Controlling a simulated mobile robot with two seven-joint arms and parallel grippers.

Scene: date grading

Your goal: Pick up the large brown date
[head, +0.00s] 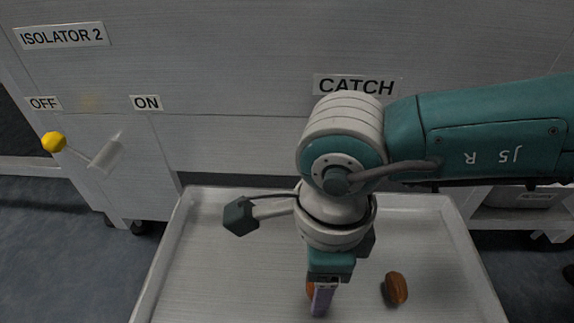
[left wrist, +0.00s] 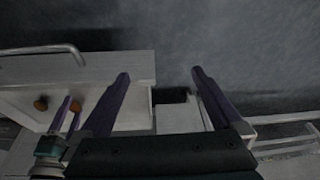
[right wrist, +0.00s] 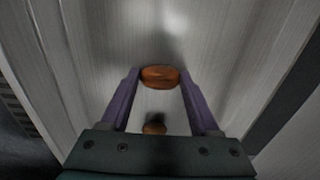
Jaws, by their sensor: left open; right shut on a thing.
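My right gripper (head: 318,298) points down into the pale tray (head: 225,290) and is shut on a brown date. The held date (head: 310,289) is partly hidden behind a purple finger in the head view. In the right wrist view the held date (right wrist: 160,77) lies crosswise between the fingertips. A second brown date (head: 396,288) lies on the tray floor to the right; it also shows in the right wrist view (right wrist: 154,124), smaller. I cannot tell for sure which date is larger. My left gripper (left wrist: 160,76) is open and empty, away from the tray, and out of the head view.
The tray's raised rim surrounds the dates. The tray's left part is clear.

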